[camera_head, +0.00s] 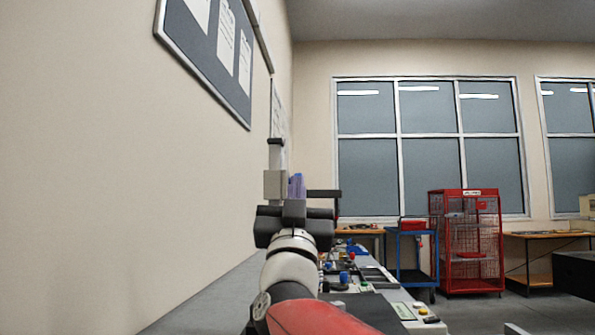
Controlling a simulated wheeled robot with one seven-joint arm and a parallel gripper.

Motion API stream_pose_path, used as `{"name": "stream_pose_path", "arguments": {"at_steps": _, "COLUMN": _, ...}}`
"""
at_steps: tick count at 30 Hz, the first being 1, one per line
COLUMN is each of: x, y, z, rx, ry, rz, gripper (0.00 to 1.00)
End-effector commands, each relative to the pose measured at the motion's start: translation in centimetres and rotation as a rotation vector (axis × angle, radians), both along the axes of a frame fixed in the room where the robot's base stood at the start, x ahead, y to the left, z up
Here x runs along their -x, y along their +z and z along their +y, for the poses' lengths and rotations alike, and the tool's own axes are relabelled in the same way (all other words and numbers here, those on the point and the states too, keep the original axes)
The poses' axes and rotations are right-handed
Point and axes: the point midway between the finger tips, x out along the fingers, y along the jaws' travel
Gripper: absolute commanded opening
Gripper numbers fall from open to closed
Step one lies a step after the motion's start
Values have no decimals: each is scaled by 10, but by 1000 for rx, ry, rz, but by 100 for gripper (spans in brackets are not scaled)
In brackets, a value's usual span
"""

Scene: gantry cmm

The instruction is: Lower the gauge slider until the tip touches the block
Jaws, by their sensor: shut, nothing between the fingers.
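My arm reaches forward from the bottom centre, and my dark gripper (294,211) is at its end, seen from behind. It is shut and empty. Just beyond it stands a thin grey upright column with a dark cap. A light grey box-shaped carriage (275,185), which looks like the gauge slider, sits on that column. A blue-violet piece (297,186) shows right beside the carriage, above my gripper. I cannot tell whether my gripper touches either one. The gauge tip and the block cannot be made out; my gripper and wrist cover that area.
A dark bar (324,193) sticks out right of the gripper. A long bench with small parts (350,278) runs along the right of my arm. The wall is close on the left. A blue cart (414,257) and red mesh cage (467,240) stand farther back.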

Motion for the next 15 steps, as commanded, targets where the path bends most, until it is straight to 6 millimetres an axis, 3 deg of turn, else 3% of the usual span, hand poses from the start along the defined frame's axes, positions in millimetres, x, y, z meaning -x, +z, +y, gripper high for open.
{"name": "stream_pose_path", "arguments": {"at_steps": 8, "x": -6, "y": 6, "z": 7, "rx": 54, "ry": -66, "rz": 33, "gripper": 0}}
{"name": "stream_pose_path", "arguments": {"at_steps": 15, "x": -37, "y": 41, "z": 5, "rx": 54, "ry": -66, "rz": 31, "gripper": 0}}
